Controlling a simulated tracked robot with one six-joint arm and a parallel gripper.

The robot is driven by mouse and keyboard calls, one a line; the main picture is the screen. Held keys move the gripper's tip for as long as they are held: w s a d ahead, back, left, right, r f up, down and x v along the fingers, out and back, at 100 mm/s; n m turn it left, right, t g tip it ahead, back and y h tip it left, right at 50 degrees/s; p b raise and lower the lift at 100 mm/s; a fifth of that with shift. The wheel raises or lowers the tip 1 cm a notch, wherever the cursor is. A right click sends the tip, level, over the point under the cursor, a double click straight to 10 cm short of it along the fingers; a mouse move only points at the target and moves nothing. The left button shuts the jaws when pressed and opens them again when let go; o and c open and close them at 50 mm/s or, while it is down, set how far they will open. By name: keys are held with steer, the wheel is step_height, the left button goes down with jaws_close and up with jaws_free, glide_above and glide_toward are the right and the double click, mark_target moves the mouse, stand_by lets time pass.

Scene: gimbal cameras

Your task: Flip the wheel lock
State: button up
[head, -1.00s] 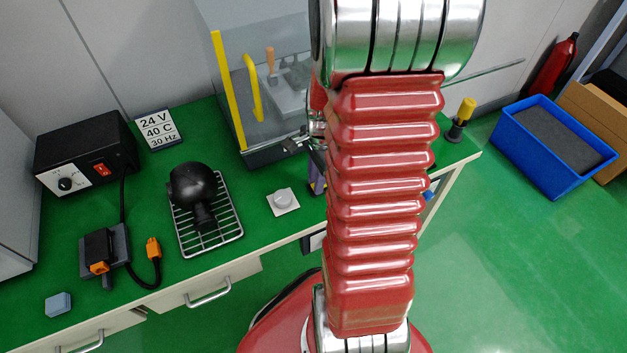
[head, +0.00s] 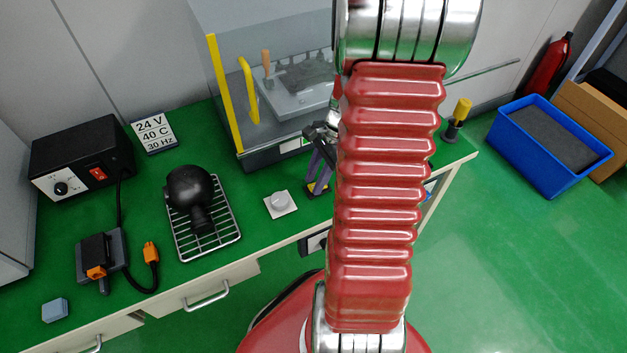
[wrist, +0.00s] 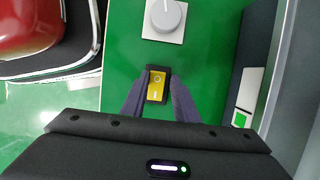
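A yellow rocker switch in a black frame (wrist: 156,84) sits on the green bench top in the wrist view; it carries small light marks. No label names it as the wheel lock. My red arm hides part of the bench in the head view.
A grey round knob on a white plate (head: 280,202) is beside the switch. A glass-fronted cabinet with a yellow handle (head: 250,90) stands behind. A black headed tool on a wire rack (head: 204,218) and a black power box (head: 82,157) are to the left.

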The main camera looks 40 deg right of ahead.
steer(key=o, duration=0.3)
steer(key=shift+s+r, duration=0.1)
steer(key=v, duration=1.3)
steer(key=shift+r, duration=0.25)
steer(key=s+a+r+n+t+h, duration=0.1)
steer(key=a+r+n, duration=0.2)
steer(key=a+n, duration=0.4)
steer(key=s+a+r+n+t+h, duration=0.1)
steer(key=a+r+n+t, duration=0.1)
steer(key=a+r+n, duration=0.2)
steer(key=s+a+r+n+t+h, duration=0.1)
steer(key=a+r+n, duration=0.2)
steer(key=a+n, duration=0.7)
steer(key=a, duration=0.5)
steer(key=shift+a+r+h, duration=0.3)
steer(key=shift+a+r, duration=0.1)
